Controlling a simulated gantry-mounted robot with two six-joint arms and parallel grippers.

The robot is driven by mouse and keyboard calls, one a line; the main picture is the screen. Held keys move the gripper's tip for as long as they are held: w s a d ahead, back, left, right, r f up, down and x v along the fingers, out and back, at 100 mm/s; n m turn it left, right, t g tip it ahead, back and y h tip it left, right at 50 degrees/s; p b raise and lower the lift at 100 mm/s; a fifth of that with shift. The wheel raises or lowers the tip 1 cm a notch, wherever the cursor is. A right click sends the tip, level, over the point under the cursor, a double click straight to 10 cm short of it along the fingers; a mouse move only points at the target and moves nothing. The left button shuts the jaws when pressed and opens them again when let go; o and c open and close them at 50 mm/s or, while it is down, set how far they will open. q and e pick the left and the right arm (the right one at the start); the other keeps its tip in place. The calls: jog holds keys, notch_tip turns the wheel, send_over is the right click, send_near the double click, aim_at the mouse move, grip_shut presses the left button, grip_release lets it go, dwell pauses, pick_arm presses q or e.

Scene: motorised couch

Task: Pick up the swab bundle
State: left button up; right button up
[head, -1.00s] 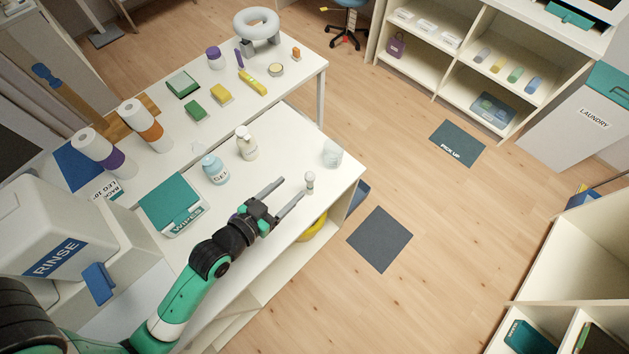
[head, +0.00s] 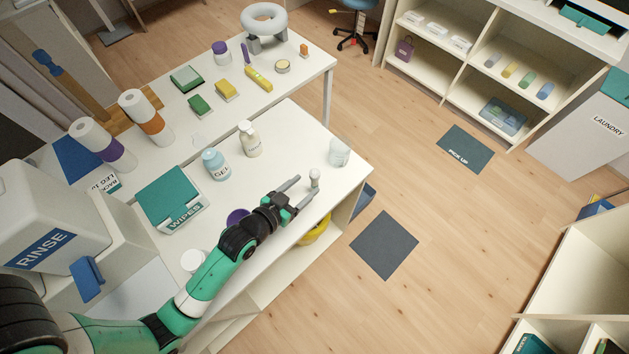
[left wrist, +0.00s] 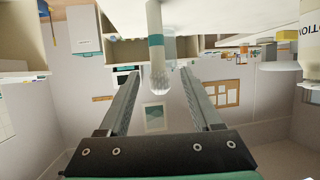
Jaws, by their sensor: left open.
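The swab bundle (head: 314,180) is a small, pale, upright bundle near the right edge of the white table. In the left wrist view the bundle (left wrist: 155,42) has a teal band and a frayed whitish end, and lies in line with the gap between the fingers. My right gripper is not in view.
A clear cup (head: 339,153) stands just behind the bundle. A gel bottle (head: 215,165), a lotion-like bottle (head: 249,139) and a wipes box (head: 176,200) stand farther left. A purple-topped item (head: 236,216) and a white round item (head: 192,260) are beside my left arm.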

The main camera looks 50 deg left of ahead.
pick_arm(q)
jog(key=x, duration=0.3)
jog(key=shift+w+d, duration=0.1)
jog(key=shift+w, duration=0.1)
grip_shut()
jog(key=shift+r, duration=0.3)
notch_tip(320, 180, up, 9)
jog(key=p, duration=0.4)
send_over(312, 180)
jog(key=s+d, duration=0.3)
jog(key=s, duration=0.2)
jog(key=s+d+r, duration=0.3)
jog(key=s+d, duration=0.1)
jog(key=s, duration=0.3)
jog(key=shift+s, duration=0.3)
